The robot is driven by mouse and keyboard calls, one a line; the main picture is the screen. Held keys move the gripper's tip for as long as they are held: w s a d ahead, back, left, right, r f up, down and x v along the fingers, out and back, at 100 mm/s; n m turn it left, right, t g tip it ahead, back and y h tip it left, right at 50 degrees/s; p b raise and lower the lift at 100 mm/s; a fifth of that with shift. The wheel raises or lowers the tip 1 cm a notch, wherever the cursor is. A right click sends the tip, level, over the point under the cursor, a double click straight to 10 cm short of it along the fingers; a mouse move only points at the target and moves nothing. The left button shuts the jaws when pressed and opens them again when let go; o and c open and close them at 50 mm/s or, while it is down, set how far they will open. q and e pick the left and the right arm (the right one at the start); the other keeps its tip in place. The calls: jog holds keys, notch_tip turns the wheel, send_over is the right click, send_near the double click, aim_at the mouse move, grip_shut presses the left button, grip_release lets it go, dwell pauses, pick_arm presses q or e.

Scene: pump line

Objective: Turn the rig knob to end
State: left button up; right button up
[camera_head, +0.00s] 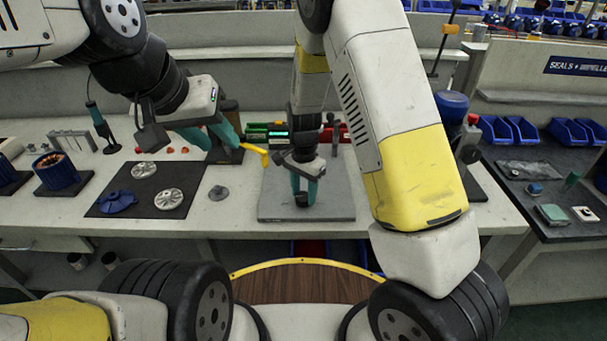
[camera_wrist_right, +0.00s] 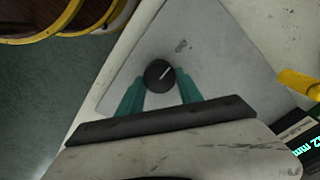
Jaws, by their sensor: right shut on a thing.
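The rig knob (camera_wrist_right: 158,75) is a round black knob with a white pointer line. It stands on a grey plate (camera_head: 333,208), and in the right wrist view its line points up and to the right. In the head view the knob (camera_head: 302,200) is a small dark spot at the fingertips. My right gripper (camera_wrist_right: 160,88) has its teal fingers on both sides of the knob and is shut on it. In the head view the right gripper (camera_head: 304,190) points down over the plate. My left gripper (camera_head: 211,143) is open and empty above the bench, left of the plate.
A yellow handle (camera_head: 257,152) stands near the plate's back left corner. A dark mat (camera_head: 120,188) with metal discs and a blue part lies left. A blue motor (camera_head: 57,172) stands further left. Blue bins (camera_head: 495,129) stand right.

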aim_at(304, 195)
jog(key=o, duration=1.4)
jog(key=shift+c, duration=0.2)
notch_tip(304, 195, up, 8)
jog(key=shift+f, duration=0.1)
